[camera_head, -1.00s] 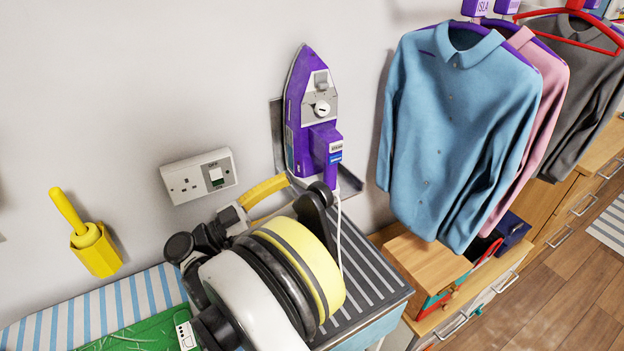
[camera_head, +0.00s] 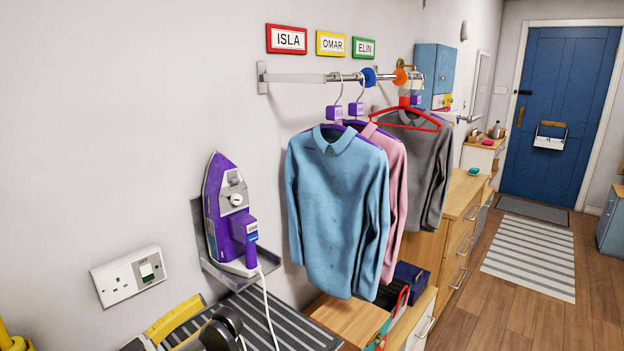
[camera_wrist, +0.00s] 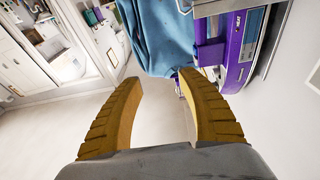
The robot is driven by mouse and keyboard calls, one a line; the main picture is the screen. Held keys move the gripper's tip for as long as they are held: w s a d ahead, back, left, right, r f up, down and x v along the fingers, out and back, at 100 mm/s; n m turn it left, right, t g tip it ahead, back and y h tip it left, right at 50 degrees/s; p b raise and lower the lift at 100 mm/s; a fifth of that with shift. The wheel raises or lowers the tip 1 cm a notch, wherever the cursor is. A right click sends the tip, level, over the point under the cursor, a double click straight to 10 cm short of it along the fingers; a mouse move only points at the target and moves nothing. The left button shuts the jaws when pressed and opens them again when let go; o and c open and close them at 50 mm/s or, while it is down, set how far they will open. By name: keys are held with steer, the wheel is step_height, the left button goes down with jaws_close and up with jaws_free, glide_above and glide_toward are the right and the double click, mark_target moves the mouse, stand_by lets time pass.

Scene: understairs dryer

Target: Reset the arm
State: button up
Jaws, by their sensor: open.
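My gripper (camera_wrist: 158,78) shows in the wrist view with its two yellow fingers spread apart and nothing between them. In the head view one yellow finger (camera_head: 175,318) and part of my dark arm show at the bottom edge; the rest is cut off. A purple and grey iron (camera_head: 232,212) stands upright on a metal wall holder (camera_head: 228,276), left of the shirts. It also shows in the wrist view (camera_wrist: 238,55), beyond the right finger. A blue shirt (camera_head: 338,210) hangs right of the iron and also shows beyond the fingertips in the wrist view (camera_wrist: 158,40).
A pink shirt (camera_head: 396,190) and a grey shirt (camera_head: 428,160) hang beside the blue one on a wall rail (camera_head: 300,78). A white socket (camera_head: 128,277) is left of the iron. Drawers (camera_head: 465,210) line the wall. Open wooden floor (camera_head: 510,310) leads to a blue door (camera_head: 565,110).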

steer(key=w+d+r+n+g+y, duration=0.1)
steer(key=w+d+r+n+g, duration=0.1)
steer(key=w+d, duration=0.35)
steer(key=w+d+r+n+g+y, duration=0.1)
steer(key=w+d+n, duration=0.15)
steer(key=d, duration=0.55)
steer(key=d+r+n+g+y, duration=0.1)
steer(key=d+n+g+y, duration=0.2)
steer(key=d, duration=1.1)
steer(key=s+d+f+g+y, duration=0.1)
steer(key=s+d+g+y, duration=0.25)
steer(key=s+d, duration=0.5)
steer(key=s+d+f+n+t+y, duration=0.1)
steer(key=s+d+f+y, duration=0.1)
steer(key=s, duration=0.4)
steer(key=s+d+f+n+y, duration=0.1)
steer(key=s+d+f+y, duration=0.1)
steer(key=s+y, duration=0.2)
steer(key=s, duration=0.3)
steer(key=shift+f+t, duration=0.25)
steer(key=shift+t, duration=0.1)
steer(key=shift+s, duration=0.1)
